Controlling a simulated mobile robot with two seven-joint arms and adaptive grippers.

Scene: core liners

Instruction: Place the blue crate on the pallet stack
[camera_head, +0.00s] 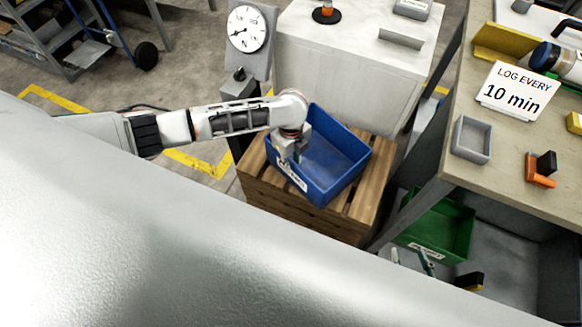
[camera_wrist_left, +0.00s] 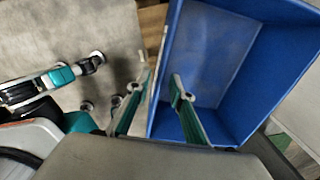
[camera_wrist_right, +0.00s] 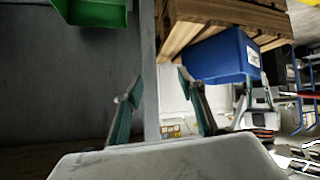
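The blue crate (camera_head: 335,158) sits, turned at an angle, over the top of the wooden pallet stack (camera_head: 362,205). In the right wrist view, rolled over, the crate (camera_wrist_right: 222,55) appears to rest against the stack's top boards (camera_wrist_right: 215,14). My left gripper (camera_head: 290,158) is at the crate's near-left wall. In the left wrist view my left gripper (camera_wrist_left: 156,85) straddles that wall, one finger inside and one outside, with gaps visible. My right gripper (camera_wrist_right: 158,83) is open and empty, low beside a grey post; in the head view it shows partly (camera_head: 426,262) near the green bin.
A workbench (camera_head: 510,125) with a sign (camera_head: 517,90) stands to the right. The green bin (camera_head: 440,228) sits below it, right of the stack. A white cabinet (camera_head: 350,75) stands behind the stack and a dial gauge (camera_head: 246,30) behind left. Floor left of the stack is open.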

